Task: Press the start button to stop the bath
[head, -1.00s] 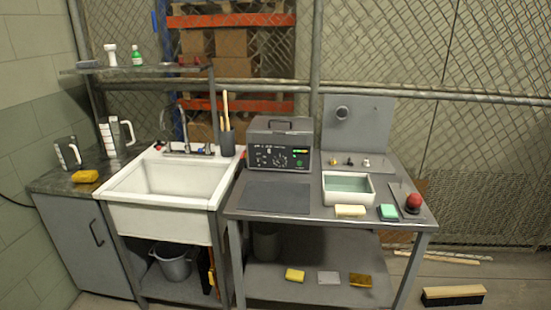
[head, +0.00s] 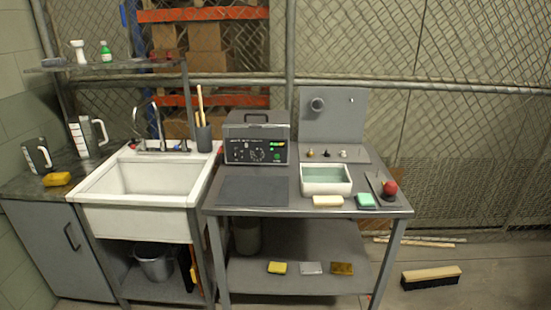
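The bath unit (head: 256,142) is a dark grey box with a lid and handle, standing at the back left of the metal table (head: 305,211). Its front panel has a dial, a lit green display and a small green button (head: 277,157) at the lower right; the labels are too small to read. A white rectangular basin (head: 326,188) with greenish liquid stands to the right of the unit. A red round knob or button (head: 390,188) sits on a plate at the table's right edge. My gripper is not in view.
A white sink (head: 150,180) stands to the left of the table. A cream sponge (head: 328,201) and a green sponge (head: 365,200) lie at the table's front edge. A dark flat mat (head: 253,191) lies before the unit. A brush (head: 431,277) lies on the floor at right.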

